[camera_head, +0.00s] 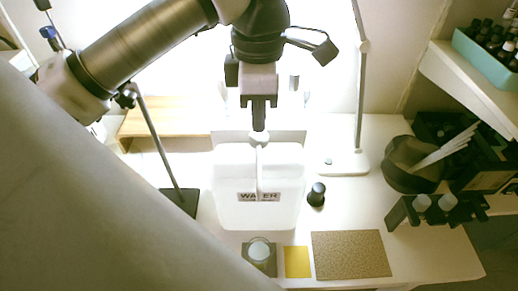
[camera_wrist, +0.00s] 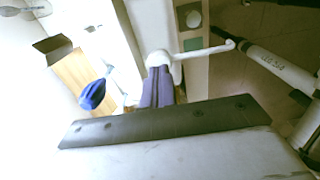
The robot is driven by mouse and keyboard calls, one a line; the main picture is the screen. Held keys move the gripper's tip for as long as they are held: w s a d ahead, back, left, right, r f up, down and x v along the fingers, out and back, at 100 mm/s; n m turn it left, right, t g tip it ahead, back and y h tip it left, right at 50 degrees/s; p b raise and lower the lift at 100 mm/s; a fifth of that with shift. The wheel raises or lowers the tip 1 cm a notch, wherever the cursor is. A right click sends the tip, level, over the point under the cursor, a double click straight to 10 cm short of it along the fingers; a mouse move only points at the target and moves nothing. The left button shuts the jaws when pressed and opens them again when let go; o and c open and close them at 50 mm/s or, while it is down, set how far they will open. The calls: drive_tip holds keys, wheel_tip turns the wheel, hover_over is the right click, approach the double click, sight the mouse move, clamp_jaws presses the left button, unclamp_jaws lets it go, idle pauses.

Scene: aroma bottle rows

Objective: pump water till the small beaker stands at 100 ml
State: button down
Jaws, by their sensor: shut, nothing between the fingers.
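A white water jug (camera_head: 228,200) with a "WATER" label stands mid-table in the head view. Its white pump head (camera_head: 260,139) is on top, with the spout pointing toward the front. My gripper (camera_head: 258,126) is shut and empty, pointing down directly over the pump head. Whether the fingertips touch it, I cannot tell. In the wrist view, the fingers (camera_wrist: 160,84) end at the white pump head (camera_wrist: 159,58), and the spout reaches right. A small clear beaker (camera_head: 259,250) stands on a dark grey square in front of the jug. Its scale and level are unreadable.
A black bottle (camera_head: 316,195) stands right of the jug. A yellow card (camera_head: 297,262) and a brown mat (camera_head: 350,255) lie at the front. A lamp base (camera_head: 343,162), a stand base (camera_head: 181,202) and a black rack (camera_head: 408,214) are nearby.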

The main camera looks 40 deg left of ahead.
wheel_tip(320, 180, up, 6)
drive_tip(key=p, duration=0.4)
idle(0.3)
idle(0.5)
